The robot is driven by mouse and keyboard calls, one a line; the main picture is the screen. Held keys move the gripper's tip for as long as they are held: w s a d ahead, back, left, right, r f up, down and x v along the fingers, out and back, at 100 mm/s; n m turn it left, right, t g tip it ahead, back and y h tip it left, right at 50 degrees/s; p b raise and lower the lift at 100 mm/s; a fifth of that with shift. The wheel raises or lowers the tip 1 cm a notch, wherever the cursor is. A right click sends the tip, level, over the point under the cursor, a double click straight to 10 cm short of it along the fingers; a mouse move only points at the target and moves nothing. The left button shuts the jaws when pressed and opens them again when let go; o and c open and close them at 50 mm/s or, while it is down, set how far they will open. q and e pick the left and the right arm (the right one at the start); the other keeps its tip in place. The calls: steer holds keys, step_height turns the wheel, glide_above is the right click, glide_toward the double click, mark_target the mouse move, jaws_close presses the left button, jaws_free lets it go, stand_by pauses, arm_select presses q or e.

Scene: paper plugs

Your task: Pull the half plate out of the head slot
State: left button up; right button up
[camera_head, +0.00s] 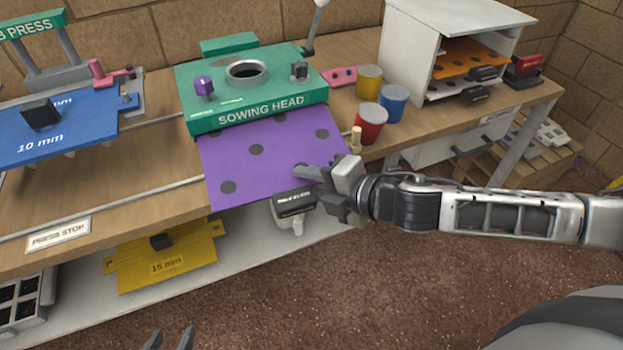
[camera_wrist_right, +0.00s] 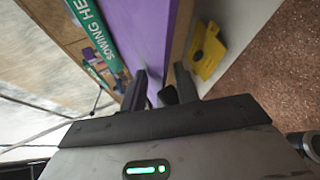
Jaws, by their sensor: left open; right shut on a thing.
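The purple half plate (camera_head: 262,155) with dark round spots sticks out of the front of the green sowing head (camera_head: 258,117); its back edge is hidden under the head. A dark labelled handle (camera_head: 292,199) is at its front edge. My right gripper (camera_head: 316,186) is shut at that front edge, on the plate's handle; the exact contact is partly hidden by the fingers. In the right wrist view the purple plate (camera_wrist_right: 143,28) runs up from between the fingers (camera_wrist_right: 162,88). My left gripper (camera_head: 170,340) is open and empty at the bottom edge, away from the plate.
A blue 10 mm plate (camera_head: 75,120) is at the left under the press. A yellow 15 mm plate (camera_head: 165,262) lies on the lower shelf. Red (camera_head: 370,122), blue and yellow cups and a white rack (camera_head: 440,45) stand to the right. The space before the bench is clear.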

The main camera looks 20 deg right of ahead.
steer(key=shift+s+d+f, duration=0.1)
steer(key=shift+s+f, duration=0.2)
steer(key=shift+s, duration=0.3)
jaws_close()
steer(key=shift+s+r+b, duration=0.1)
steer(key=shift+s+b, duration=0.2)
steer(key=shift+s, duration=1.4)
steer(key=shift+s+d+b, duration=0.1)
steer(key=shift+s+b, duration=0.45)
steer(key=shift+s, duration=1)
